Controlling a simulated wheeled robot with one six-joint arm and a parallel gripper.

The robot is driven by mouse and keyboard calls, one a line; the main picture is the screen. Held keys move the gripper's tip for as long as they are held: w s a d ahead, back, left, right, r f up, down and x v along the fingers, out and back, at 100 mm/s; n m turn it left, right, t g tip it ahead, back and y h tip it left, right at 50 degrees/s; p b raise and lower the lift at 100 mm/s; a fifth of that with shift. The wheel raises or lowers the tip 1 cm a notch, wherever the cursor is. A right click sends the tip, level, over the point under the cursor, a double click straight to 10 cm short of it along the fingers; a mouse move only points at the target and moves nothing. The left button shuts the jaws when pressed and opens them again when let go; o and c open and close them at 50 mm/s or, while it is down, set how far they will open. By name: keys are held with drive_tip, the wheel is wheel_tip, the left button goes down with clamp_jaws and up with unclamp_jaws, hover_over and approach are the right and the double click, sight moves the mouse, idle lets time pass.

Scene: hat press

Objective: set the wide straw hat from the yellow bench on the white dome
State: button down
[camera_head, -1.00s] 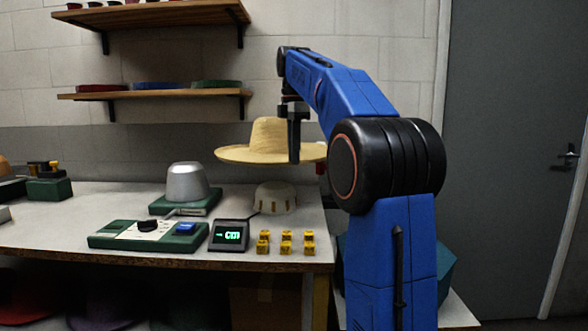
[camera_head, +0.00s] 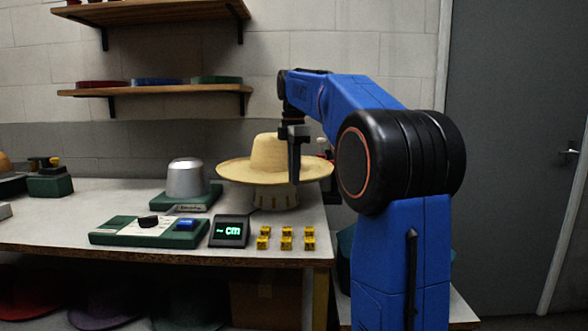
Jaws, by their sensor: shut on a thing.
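The wide straw hat (camera_head: 268,155) is in the middle of the view, level, with its brim over the white dome (camera_head: 275,197). The dome's lower part shows beneath the brim; its top is hidden by the hat. I cannot tell whether the hat rests on the dome or hangs just above it. My gripper (camera_head: 295,178) points down at the front right of the hat and is shut on its brim. The yellow bench is not clearly visible; my arm covers the area right of the table.
On the table (camera_head: 110,205), a metal dome (camera_head: 187,178) on a green base stands left of the hat. A green control box (camera_head: 150,232), a small display (camera_head: 229,231) and several yellow blocks (camera_head: 286,238) lie in front. Shelves (camera_head: 155,91) hang on the wall.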

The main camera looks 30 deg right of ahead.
drive_tip(key=shift+f, duration=6)
drive_tip(key=c, duration=1.8)
unclamp_jaws()
drive_tip(key=shift+r, duration=0.1)
